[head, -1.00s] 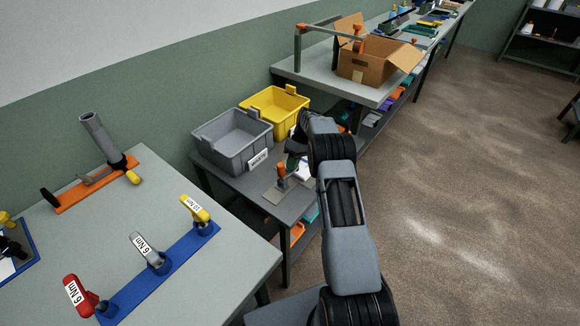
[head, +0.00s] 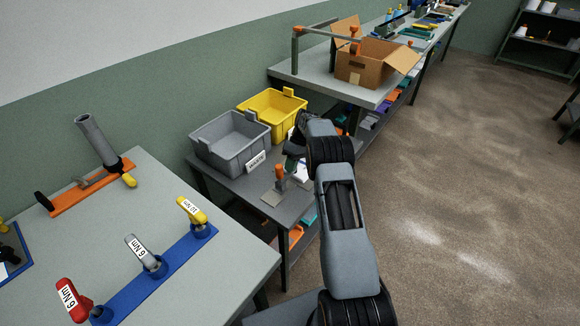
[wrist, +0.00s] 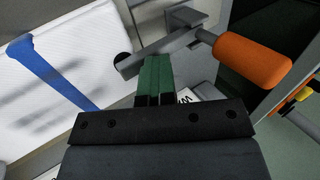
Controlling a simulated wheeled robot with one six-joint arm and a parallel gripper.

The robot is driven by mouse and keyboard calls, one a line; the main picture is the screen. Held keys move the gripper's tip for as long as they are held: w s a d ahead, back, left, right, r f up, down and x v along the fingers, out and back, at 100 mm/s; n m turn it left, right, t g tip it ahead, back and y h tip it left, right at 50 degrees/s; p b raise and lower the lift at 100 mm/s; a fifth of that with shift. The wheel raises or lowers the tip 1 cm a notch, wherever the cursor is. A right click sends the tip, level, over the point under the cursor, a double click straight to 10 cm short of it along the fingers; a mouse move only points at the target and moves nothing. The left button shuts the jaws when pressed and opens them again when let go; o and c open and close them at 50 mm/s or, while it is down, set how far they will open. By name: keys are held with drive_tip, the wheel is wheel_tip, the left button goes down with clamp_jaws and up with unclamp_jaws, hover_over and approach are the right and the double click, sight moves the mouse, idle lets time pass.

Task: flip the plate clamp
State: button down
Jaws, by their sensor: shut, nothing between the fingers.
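The plate clamp has an orange handle (head: 280,177) standing up from a grey base plate (head: 274,198) on the low dark table. In the wrist view its orange grip (wrist: 252,60) lies at the upper right, joined to a grey metal lever (wrist: 160,57) that runs left across the picture. My gripper (head: 291,163) is close beside the clamp, right of and slightly behind the handle. In the wrist view the green fingertips of my gripper (wrist: 155,72) are together with nothing between them, right at the lever's edge. I cannot tell whether they touch it.
A grey bin (head: 230,141) and a yellow bin (head: 272,111) stand behind the clamp on the low table. A white sheet with a blue strip (wrist: 50,70) fills the wrist view's left. A bench with colored handles (head: 150,262) is at the left; floor is clear at the right.

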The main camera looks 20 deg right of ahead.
drive_tip(key=v, duration=0.7)
drive_tip(key=shift+r, duration=0.15)
drive_tip(key=shift+w+d, duration=0.15)
